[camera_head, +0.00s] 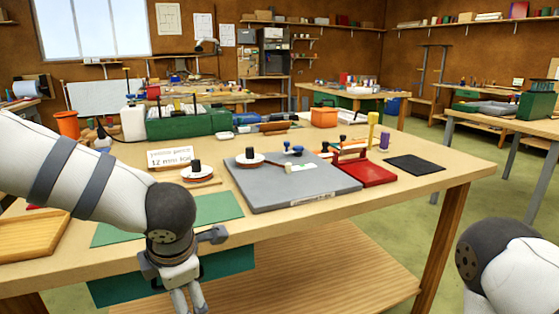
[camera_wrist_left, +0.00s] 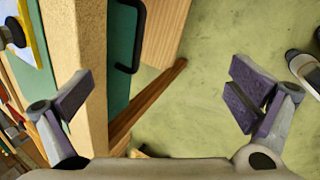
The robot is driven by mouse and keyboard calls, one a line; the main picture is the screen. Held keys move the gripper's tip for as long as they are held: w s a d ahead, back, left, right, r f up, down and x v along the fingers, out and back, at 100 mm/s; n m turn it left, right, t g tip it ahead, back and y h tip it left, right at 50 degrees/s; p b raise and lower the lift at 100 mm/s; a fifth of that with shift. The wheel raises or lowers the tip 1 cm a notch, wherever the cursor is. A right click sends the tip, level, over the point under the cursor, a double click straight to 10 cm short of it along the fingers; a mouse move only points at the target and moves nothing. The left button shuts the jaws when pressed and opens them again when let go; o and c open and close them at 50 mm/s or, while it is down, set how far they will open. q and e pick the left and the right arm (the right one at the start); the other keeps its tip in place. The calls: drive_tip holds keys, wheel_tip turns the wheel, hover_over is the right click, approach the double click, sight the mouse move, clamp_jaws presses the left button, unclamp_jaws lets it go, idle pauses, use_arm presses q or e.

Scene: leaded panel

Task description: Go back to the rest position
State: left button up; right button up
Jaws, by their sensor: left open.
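My left gripper (camera_head: 186,298) hangs at the front edge of the workbench (camera_head: 330,212), fingers pointing down and partly cut off by the frame's bottom. In the left wrist view the left gripper (camera_wrist_left: 163,95) has its fingers wide apart with nothing between them. The bench edge (camera_wrist_left: 90,70) and green floor (camera_wrist_left: 215,60) show beyond the fingers. Part of my right arm (camera_head: 500,262) shows at the lower right; its gripper is outside the head view.
The bench carries a grey board (camera_head: 290,190), a red tray (camera_head: 367,173), a green mat (camera_head: 215,208), a dark mat (camera_head: 415,165) and a wooden tray (camera_head: 30,237). A green drawer front (camera_head: 225,262) is below the bench top, close to my left gripper. Floor to the right is clear.

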use_arm(q)
drive_tip(key=s+a+f+m, duration=0.2)
drive_tip(key=s+f+m, duration=0.45)
drive_tip(key=f, duration=0.25)
drive_tip(key=s+a+f+m, duration=0.1)
drive_tip(key=s+f+m, duration=0.55)
drive_tip(key=f, duration=0.35)
drive_tip(key=s+f+m+g+h, duration=0.1)
drive_tip(key=s+m, duration=0.4)
drive_tip(key=s, duration=0.6)
drive_tip(key=s+a+f+m+g+h, duration=0.1)
drive_tip(key=s+f+m+g, duration=0.3)
drive_tip(key=s, duration=0.8)
drive_tip(key=m+g, duration=0.1)
drive_tip(key=m, duration=0.1)
drive_tip(key=shift+s+a+f+m+h, duration=0.15)
drive_tip(key=shift+a+f+m+h, duration=0.05)
drive_tip(key=shift+f+m+h, duration=0.1)
